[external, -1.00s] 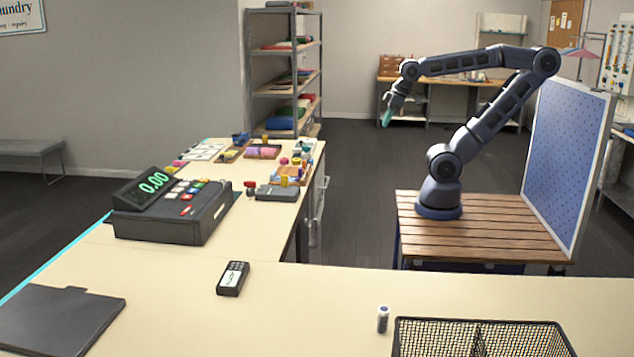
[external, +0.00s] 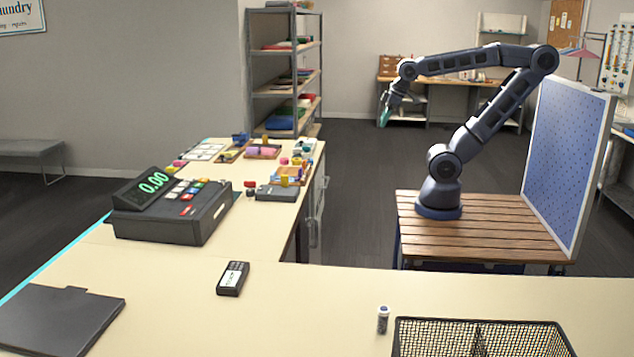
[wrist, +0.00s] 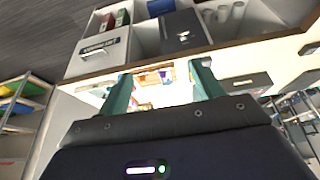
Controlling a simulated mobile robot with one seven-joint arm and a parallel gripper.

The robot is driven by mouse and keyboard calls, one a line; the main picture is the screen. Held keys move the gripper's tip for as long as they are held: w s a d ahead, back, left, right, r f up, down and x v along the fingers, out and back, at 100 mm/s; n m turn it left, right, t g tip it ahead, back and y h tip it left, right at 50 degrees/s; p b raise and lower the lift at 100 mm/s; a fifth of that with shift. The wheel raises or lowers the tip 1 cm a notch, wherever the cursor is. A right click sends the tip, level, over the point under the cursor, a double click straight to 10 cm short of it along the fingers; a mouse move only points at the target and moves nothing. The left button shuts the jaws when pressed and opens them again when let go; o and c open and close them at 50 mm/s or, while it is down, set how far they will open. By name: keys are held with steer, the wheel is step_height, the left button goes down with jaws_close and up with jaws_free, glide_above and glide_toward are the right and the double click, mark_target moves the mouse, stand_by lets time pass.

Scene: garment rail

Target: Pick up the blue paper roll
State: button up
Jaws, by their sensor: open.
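I cannot make out the blue paper roll for certain. A small blue item (external: 240,139) sits at the far end of the side counter, too small to identify. My gripper (external: 385,117) hangs in the air right of the side counter, well away from both. In the wrist view my gripper (wrist: 160,72) has its two green fingers apart with nothing between them.
A cash register (external: 172,210) and a card reader (external: 233,278) stand on the counter (external: 300,305). A black wire basket (external: 480,338) is at the front right. The wrist view shows white compartments (wrist: 100,48) with binders. A blue perforated panel (external: 565,160) stands beside my arm.

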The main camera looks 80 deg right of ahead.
steer(key=w+d+f+m+h, duration=0.15)
steer(key=w+d, duration=0.35)
steer(key=w, duration=0.5)
steer(key=m+g+h, duration=0.1)
steer(key=m, duration=0.5)
glide_above(309, 160)
steer(key=s+a, duration=0.2)
steer(key=s, duration=0.1)
step_height(309, 160, down, 16)
steer(key=shift+x, duration=5)
steer(key=shift+s, duration=0.15)
steer(key=c, duration=1.1)
